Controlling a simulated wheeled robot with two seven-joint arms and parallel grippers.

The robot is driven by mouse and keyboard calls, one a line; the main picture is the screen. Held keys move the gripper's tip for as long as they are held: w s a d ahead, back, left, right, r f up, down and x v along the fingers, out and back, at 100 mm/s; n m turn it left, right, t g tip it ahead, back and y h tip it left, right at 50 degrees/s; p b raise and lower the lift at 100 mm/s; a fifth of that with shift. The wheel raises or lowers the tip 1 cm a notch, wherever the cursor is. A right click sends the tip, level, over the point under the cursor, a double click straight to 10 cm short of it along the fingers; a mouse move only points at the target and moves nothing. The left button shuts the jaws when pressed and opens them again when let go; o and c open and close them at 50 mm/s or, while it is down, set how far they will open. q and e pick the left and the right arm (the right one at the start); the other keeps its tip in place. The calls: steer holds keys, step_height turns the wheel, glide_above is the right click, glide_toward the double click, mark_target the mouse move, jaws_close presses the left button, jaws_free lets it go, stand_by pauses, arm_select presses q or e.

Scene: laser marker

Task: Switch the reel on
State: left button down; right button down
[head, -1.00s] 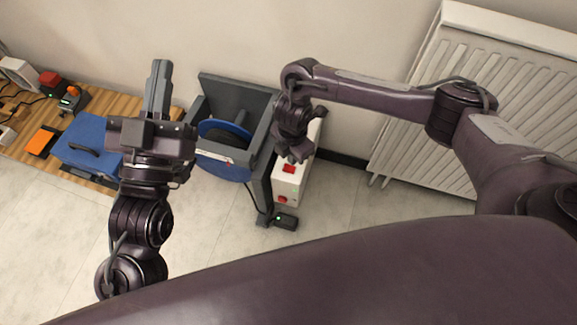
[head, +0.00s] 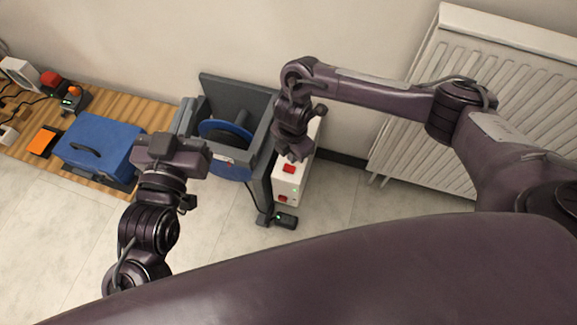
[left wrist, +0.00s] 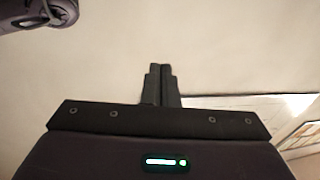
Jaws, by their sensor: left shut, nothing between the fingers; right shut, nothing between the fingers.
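The reel (head: 228,137) is a blue drum held in a dark grey frame (head: 262,150) near the wall. A white box (head: 289,187) with a red part on top (head: 289,168) and another red part on its front (head: 283,198) stands right of the frame.
A blue case (head: 100,145), an orange item (head: 43,141) and small devices sit on a wooden surface (head: 122,127) at left. A small black device (head: 285,221) with a green light lies by the frame's foot. A radiator (head: 400,130) stands at right. The floor in front is bare.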

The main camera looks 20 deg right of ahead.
steer(key=shift+r, duration=0.3)
steer(key=shift+r+p, duration=0.2)
steer(key=shift+p, duration=0.25)
steer(key=shift+r, duration=0.2)
arm_select(q)
steer(key=s+f+g+y, duration=0.1)
steer(key=s+f+g, duration=0.1)
steer(key=f, duration=0.5)
steer(key=s+f+g+y, duration=0.1)
steer(key=s+f+g, duration=0.2)
steer(key=f+g, duration=0.2)
steer(key=shift+a+f+y+p, duration=0.3)
steer(key=shift+f+y+p, duration=0.15)
steer(key=shift+f, duration=0.5)
arm_select(e)
steer(key=shift+r, duration=0.2)
arm_select(q)
steer(key=shift+s, duration=0.1)
arm_select(e)
steer(key=shift+s, duration=0.1)
